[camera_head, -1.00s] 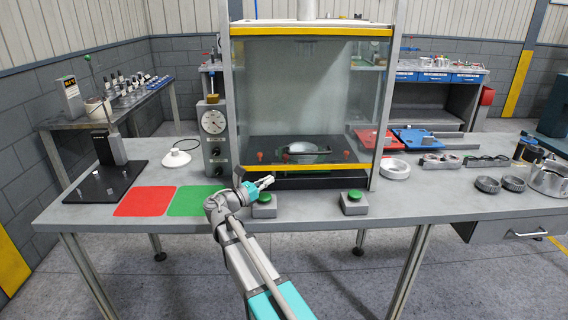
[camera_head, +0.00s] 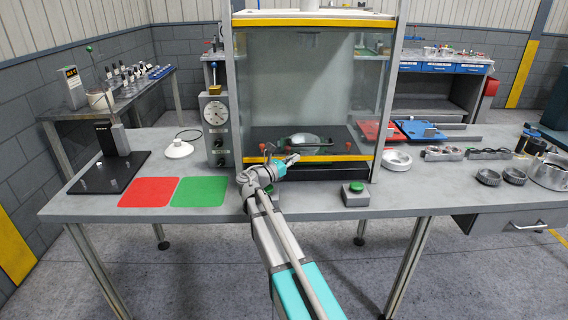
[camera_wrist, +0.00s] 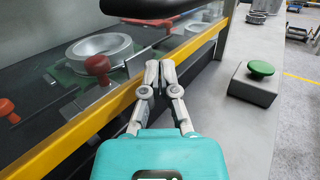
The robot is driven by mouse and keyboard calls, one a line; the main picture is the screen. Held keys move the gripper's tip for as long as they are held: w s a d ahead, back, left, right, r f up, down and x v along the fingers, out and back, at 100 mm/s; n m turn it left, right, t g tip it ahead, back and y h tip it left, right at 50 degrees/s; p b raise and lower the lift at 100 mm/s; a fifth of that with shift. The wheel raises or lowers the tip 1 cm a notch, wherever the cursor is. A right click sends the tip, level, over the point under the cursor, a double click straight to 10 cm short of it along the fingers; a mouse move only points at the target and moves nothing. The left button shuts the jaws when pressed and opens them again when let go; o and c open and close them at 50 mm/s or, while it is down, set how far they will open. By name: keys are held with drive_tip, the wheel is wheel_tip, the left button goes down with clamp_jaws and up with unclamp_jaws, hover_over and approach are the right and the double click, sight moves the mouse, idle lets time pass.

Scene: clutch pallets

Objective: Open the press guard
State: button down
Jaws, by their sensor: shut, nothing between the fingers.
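The press guard (camera_head: 300,85) is a clear panel between grey posts, with a yellow strip along its bottom edge. It is down across the front of the press. A dark bar handle (camera_head: 310,145) runs across its lower part; it shows large and dark at the top of the wrist view (camera_wrist: 150,8). My gripper (camera_head: 295,158) is just in front of the yellow bottom strip. In the wrist view its fingertips (camera_wrist: 160,70) are together and empty, close to the yellow strip (camera_wrist: 100,112) and below the handle. I cannot tell whether they touch the strip.
A green button box (camera_head: 355,193) stands at the table front, right of my arm; another is mostly hidden behind my arm. A gauge box (camera_head: 215,125) stands left of the press. Red (camera_head: 148,192) and green mats (camera_head: 200,191) lie flat. Rings and parts fill the right side.

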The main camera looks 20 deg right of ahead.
sight(290, 62)
drive_tip(key=shift+s+a+r+p, duration=0.15)
drive_tip(key=shift+a+r+p, duration=0.15)
drive_tip(key=shift+r+p, duration=0.25)
drive_tip(key=shift+s+a+r+p, duration=0.1)
drive_tip(key=shift+a+r+p, duration=0.3)
drive_tip(key=shift+r, duration=0.2)
drive_tip(key=shift+s+a+r+p, duration=0.15)
drive_tip(key=shift+a+r+p, duration=0.1)
drive_tip(key=shift+r+p, duration=0.3)
drive_tip(key=shift+r, duration=0.2)
wheel_tip(290, 62, up, 29)
drive_tip(key=p, duration=2.8)
drive_tip(key=shift+f+p, duration=0.2)
drive_tip(key=shift+p, duration=0.15)
drive_tip(key=shift+f, duration=0.15)
drive_tip(key=f+b, duration=0.1)
drive_tip(key=d+f+b, duration=0.1)
drive_tip(key=f+b, duration=0.1)
drive_tip(key=shift+w+d+f+b, duration=0.2)
drive_tip(key=shift+w+d+b, duration=0.05)
drive_tip(key=shift+w+b, duration=0.1)
drive_tip(key=shift+a+f, duration=0.1)
drive_tip(key=shift+f, duration=0.1)
drive_tip(key=r+b+v, duration=0.1)
drive_tip(key=v, duration=0.8)
drive_tip(key=shift+s+a+f, duration=0.25)
drive_tip(key=shift+a, duration=0.05)
